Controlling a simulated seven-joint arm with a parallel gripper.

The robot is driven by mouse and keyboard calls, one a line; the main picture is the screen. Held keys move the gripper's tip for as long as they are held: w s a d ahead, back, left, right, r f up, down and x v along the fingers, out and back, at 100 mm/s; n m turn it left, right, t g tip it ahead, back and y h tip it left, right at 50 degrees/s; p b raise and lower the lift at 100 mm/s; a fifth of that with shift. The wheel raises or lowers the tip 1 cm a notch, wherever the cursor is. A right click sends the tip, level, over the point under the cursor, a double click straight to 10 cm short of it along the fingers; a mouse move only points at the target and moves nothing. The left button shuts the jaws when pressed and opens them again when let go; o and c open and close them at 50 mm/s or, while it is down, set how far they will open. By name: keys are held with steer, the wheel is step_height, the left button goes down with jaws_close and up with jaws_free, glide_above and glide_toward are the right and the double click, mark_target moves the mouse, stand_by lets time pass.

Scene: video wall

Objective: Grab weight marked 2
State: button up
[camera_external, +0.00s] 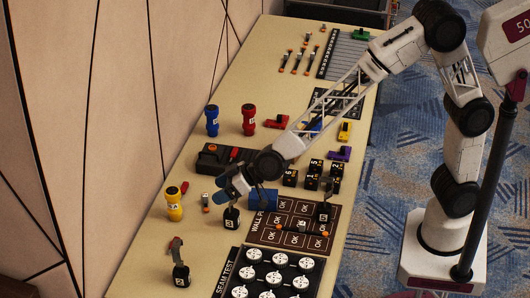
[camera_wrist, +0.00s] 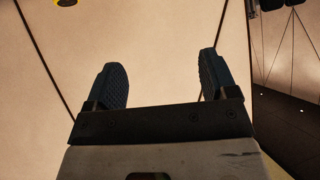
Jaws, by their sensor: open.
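My gripper (camera_external: 228,184) is open and empty above the table's left part. In the wrist view its two dark fingers (camera_wrist: 163,85) are spread, with only the pale wall between them. A small black weight with a white label (camera_external: 232,217) stands on the table just below my gripper in the external view. Another black weight (camera_external: 181,275) stands near the front left, with an orange-grey tool behind it. A third dark labelled piece (camera_external: 323,212) stands on the wall panel board.
Several black numbered blocks (camera_external: 312,182) stand right of my wrist. A blue cylinder (camera_external: 263,198) lies close to my gripper. Yellow (camera_external: 174,206), blue (camera_external: 212,121) and red (camera_external: 249,120) flashlight-like pieces stand along the left. The seam test board (camera_external: 232,258) with white discs is in front.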

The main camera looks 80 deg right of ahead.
mark_target(178, 244)
steer(key=w+a+f, duration=0.1)
steer(key=a+f, duration=0.2)
steer(key=a, duration=0.1)
steer(key=w+a+f+t+h, duration=0.1)
steer(key=w+a+f, duration=0.1)
steer(key=a+f, duration=0.2)
steer(key=w+a+f+t+h, duration=0.1)
steer(key=w+a+f, duration=0.1)
steer(key=a+f, duration=0.2)
steer(key=shift+w+a+f+m, duration=0.15)
steer(key=shift+a+m, duration=0.15)
steer(key=shift+a, duration=0.05)
steer(key=shift+w, duration=0.1)
steer(key=shift+x, duration=1.2)
steer(key=shift+x, duration=2.6)
jaws_close()
steer(key=shift+r+t, duration=0.25)
steer(key=shift+t, duration=0.05)
